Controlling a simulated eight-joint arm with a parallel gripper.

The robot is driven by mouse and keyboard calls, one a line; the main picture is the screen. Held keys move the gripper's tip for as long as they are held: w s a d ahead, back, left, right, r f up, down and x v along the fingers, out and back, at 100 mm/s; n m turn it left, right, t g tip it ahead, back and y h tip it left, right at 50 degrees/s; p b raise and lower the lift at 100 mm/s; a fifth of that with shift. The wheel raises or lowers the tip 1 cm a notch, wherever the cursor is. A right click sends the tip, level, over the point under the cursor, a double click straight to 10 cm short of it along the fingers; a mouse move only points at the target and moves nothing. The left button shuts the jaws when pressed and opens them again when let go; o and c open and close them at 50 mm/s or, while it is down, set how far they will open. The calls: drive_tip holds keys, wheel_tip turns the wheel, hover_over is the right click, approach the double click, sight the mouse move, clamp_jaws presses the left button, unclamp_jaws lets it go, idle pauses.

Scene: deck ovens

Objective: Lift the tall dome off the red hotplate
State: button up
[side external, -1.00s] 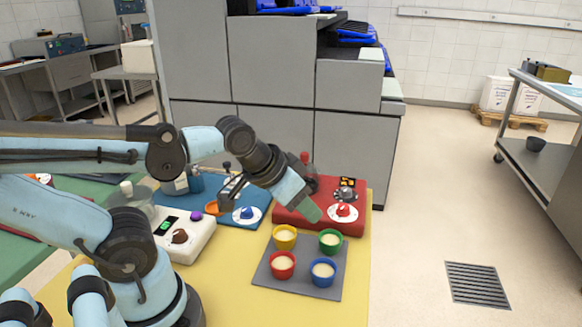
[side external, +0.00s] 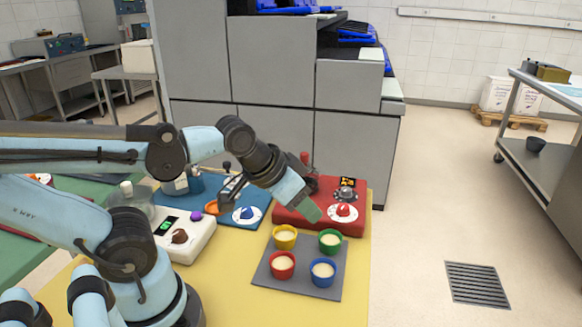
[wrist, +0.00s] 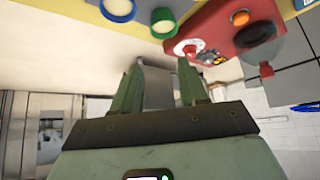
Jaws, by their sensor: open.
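The red hotplate (side external: 290,219) stands at the back right of the yellow table in the side external view. Its body also shows at the top right of the wrist view (wrist: 222,22), with a red dial on a white disc (wrist: 184,48). My gripper (wrist: 160,72) is open and empty, apart from the dome. In the side external view it is tilted down in front of the hotplate.
A grey tray (side external: 297,272) with several coloured cups of pale filling lies in front of the hotplate. A blue hotplate (side external: 259,211) and a white one (side external: 197,243) stand to the left. A grey oven block (side external: 354,153) rises behind.

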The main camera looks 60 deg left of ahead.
drive_tip(key=o, duration=0.9)
wheel_tip(320, 180, up, 8)
drive_tip(key=g, duration=0.7)
hover_over(304, 153)
drive_tip(key=shift+d+f, duration=0.1)
drive_tip(key=shift+f, duration=5.7)
